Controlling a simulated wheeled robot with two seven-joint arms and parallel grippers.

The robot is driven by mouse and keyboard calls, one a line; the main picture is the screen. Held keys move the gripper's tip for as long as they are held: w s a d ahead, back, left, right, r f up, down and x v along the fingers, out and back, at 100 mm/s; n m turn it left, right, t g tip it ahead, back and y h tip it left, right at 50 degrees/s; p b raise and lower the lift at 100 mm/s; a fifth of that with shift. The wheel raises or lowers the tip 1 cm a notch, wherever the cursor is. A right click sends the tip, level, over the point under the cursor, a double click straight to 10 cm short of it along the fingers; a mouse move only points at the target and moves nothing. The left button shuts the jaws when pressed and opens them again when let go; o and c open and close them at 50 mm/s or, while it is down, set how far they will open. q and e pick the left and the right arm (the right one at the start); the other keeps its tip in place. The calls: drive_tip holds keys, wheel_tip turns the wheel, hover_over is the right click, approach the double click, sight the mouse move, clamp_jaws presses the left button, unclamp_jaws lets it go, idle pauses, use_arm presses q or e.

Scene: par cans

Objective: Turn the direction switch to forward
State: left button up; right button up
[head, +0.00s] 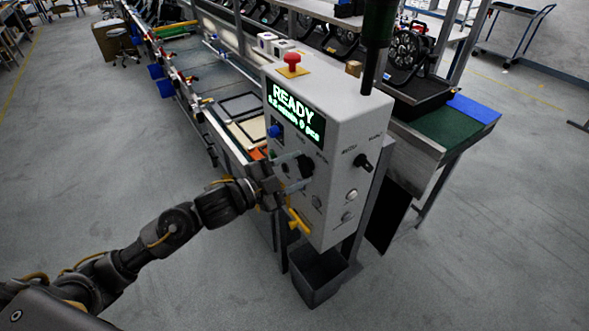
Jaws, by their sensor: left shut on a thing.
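The grey control box (335,118) stands at the end of the conveyor line, with a lit green READY display (296,113). My left gripper (298,171) reaches in from the left to the front of the box, below the display. It is shut on a dark rotary switch (306,166), taken to be the direction switch; the fingers partly hide it. The switch's pointing direction and the small labels around it are too small to read. My right gripper is not in view.
The box also carries a second black knob (363,162), a blue knob (275,131), a red mushroom button (292,60), and a yellow handle (299,222) below. A dark bin (318,275) stands underneath. The floor in front is clear.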

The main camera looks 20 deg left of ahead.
use_arm(q)
drive_tip(key=o, duration=1)
drive_tip(key=shift+b+v, duration=2.05)
drive_tip(key=shift+v, duration=3.4)
